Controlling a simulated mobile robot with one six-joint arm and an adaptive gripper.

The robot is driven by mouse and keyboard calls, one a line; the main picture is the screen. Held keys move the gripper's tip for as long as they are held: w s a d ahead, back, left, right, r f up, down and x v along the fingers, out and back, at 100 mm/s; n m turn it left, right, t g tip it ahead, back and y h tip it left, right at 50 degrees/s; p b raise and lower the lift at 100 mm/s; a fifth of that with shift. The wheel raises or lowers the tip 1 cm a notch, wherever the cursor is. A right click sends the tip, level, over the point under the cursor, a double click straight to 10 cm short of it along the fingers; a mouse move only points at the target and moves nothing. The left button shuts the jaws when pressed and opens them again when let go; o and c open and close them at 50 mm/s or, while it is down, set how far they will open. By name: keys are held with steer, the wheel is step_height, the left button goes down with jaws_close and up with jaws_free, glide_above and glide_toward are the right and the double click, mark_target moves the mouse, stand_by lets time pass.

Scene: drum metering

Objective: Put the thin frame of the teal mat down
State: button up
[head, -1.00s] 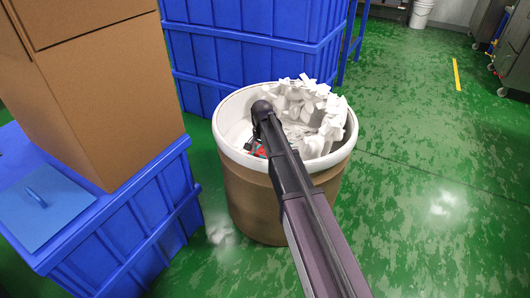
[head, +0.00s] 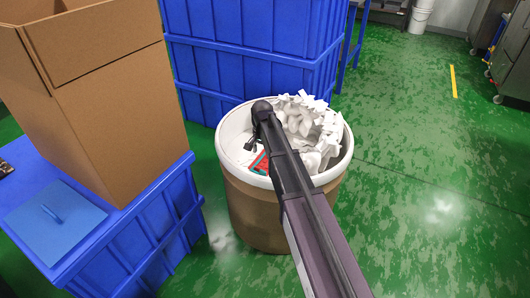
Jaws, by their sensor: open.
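A small flat piece with a thin red edge and a teal middle (head: 260,163) lies inside the drum, at the near left against the white material. My arm partly hides it. My gripper (head: 251,145) reaches into the drum just above and left of this piece. Its dark fingers are open and appear apart from the piece, though the gap is hard to judge. The brown drum (head: 248,205) has a white rim and stands on the green floor.
White crumpled pieces (head: 318,125) pile up at the drum's right and back. A blue crate (head: 130,245) at the left carries an open cardboard box (head: 125,110) and a blue plate with a handle (head: 55,222). Blue bins (head: 250,60) stand behind. The floor at right is clear.

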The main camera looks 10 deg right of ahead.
steer(key=shift+r+p, duration=1.35)
steer(key=shift+r, duration=0.35)
steer(key=shift+s, duration=0.15)
steer(key=s+d+n, duration=0.3)
steer(key=s, duration=0.9)
steer(key=s+d+n, duration=0.4)
steer(key=s, duration=0.8)
steer(key=shift+d, duration=0.15)
step_height(320, 180, up, 34)
steer(key=p, duration=3.3)
steer(key=shift+f+p, duration=0.2)
steer(key=shift+p, duration=0.1)
